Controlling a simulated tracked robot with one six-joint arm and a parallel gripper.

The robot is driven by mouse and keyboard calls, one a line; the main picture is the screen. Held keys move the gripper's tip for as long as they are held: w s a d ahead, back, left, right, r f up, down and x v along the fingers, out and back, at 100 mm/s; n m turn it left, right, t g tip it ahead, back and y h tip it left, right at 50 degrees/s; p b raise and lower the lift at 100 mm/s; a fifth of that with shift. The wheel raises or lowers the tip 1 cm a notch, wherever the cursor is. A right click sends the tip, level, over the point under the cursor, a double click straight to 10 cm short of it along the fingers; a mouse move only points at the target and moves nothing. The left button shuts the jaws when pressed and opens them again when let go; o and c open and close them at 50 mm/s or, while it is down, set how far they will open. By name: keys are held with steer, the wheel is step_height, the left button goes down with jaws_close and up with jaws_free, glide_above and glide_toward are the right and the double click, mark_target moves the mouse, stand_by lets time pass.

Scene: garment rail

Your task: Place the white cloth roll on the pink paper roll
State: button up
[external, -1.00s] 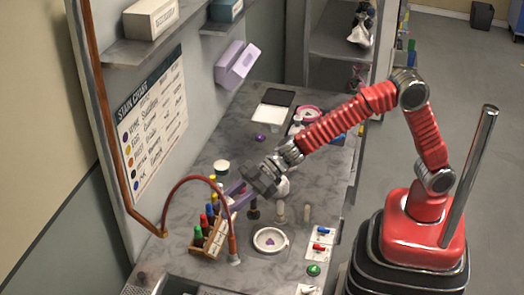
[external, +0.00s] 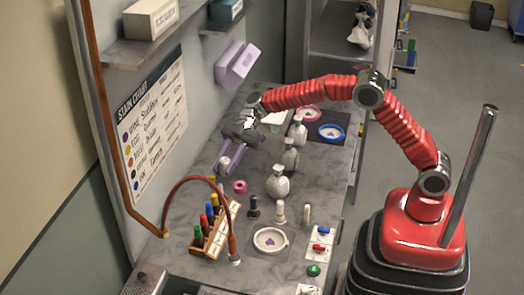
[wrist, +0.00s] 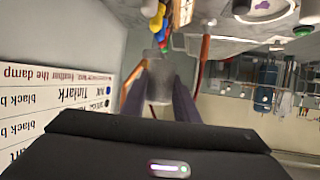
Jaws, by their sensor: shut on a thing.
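My gripper (external: 231,162), with purple fingers, points down and left over the back left of the worktop. In the wrist view its fingers (wrist: 159,100) are shut on a pale greyish-white piece, which I take for the white cloth roll (wrist: 158,84). In the external view the held roll is hard to make out against the fingers and a pale jar near them. The pink paper roll (external: 239,187) is a small pink ring on the worktop, just below and right of the fingertips in the picture. The two look apart.
Several grey-white bottles (external: 278,184) stand right of the pink roll. A wooden rack (external: 214,230) of coloured bottles, a curved red hose (external: 196,180) and a white dish (external: 270,240) are nearer. A blue dish (external: 331,132) sits on a dark mat at the back right.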

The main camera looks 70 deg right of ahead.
steer(key=s+d+f+n+g, duration=0.1)
steer(key=d+f, duration=0.3)
steer(key=d, duration=0.6)
steer(key=shift+d+f, duration=0.15)
steer(key=shift+d, duration=0.2)
glide_above(240, 185)
steer(key=shift+f, duration=3.1)
steer(key=shift+f, duration=1.9)
steer(key=o, duration=1)
steer(key=shift+f, duration=0.1)
